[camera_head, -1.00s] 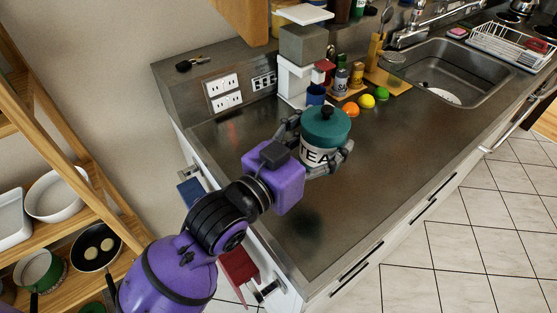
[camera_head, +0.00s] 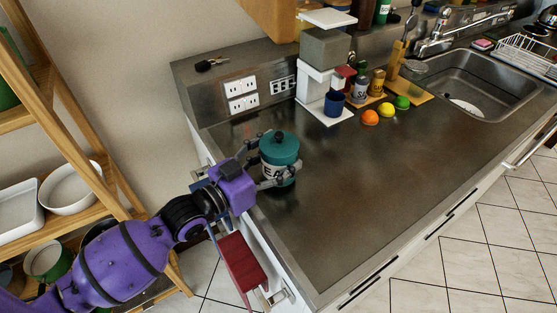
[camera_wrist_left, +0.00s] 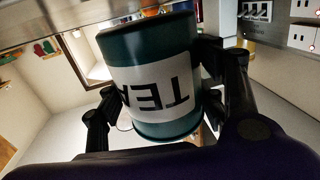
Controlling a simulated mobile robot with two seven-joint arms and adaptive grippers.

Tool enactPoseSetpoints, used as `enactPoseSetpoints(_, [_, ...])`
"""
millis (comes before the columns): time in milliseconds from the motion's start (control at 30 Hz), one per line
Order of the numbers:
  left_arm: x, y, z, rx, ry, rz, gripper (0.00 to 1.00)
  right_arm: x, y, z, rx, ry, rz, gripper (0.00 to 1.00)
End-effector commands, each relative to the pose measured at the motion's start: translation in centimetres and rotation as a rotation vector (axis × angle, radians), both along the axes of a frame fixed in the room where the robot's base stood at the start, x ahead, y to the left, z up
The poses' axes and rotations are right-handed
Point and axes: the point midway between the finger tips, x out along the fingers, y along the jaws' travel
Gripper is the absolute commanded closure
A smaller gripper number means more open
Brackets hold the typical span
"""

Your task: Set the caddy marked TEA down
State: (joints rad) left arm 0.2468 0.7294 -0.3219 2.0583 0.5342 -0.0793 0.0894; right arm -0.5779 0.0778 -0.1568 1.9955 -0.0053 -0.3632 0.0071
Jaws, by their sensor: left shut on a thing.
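The teal caddy (camera_head: 280,148) with a white band marked TEA is upright at the left edge of the dark counter (camera_head: 350,200) in the head view. My left gripper (camera_head: 271,168) is shut around its sides, with a finger on each side. In the left wrist view the caddy (camera_wrist_left: 152,88) fills the middle between the dark fingers, its lettering upside down. Whether its base touches the counter is hidden. My right gripper is in neither current view.
A white appliance (camera_head: 322,90) with a blue cup (camera_head: 334,103) stands behind the caddy. An orange (camera_head: 370,117), a lemon (camera_head: 386,110) and a lime (camera_head: 402,102) lie to the right. The counter's middle and front are clear.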

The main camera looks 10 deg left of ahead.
Motion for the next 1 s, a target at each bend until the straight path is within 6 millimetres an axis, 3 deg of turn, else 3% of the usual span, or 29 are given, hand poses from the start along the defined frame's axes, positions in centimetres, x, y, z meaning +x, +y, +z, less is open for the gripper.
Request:
enactPoseSetpoints(100, [0.0,0.0,-1.0,-0.001,-0.004,0.0,0.77,0.1,0.0,-0.1,0.0,0.0,0.001,0.6])
enactPoseSetpoints(533, [0.0,0.0,-1.6,-0.001,-0.004,0.0,0.77,0.1,0.1,-0.4,-0.001,0.003,0.004,0.6])
enactPoseSetpoints(567, [0.0,0.0,-1.7,-0.001,-0.001,0.0,0.33,0.1,0.1,-0.4,-0.001,0.003,0.004,0.6])
enactPoseSetpoints(600, [0.0,0.0,-1.6,-0.001,-0.001,0.0,0.28,0.0,0.0,-0.5,-0.001,0.004,0.003,0.6])
enactPoseSetpoints(700, [0.0,0.0,-1.6,-0.001,-0.001,0.0,0.18,-0.1,0.0,-0.6,-0.001,0.007,0.003,0.6])
enactPoseSetpoints(1000, [0.0,0.0,-1.5,0.0,-0.001,0.0,0.18,-0.1,0.0,-0.6,-0.001,0.007,0.003,0.6])
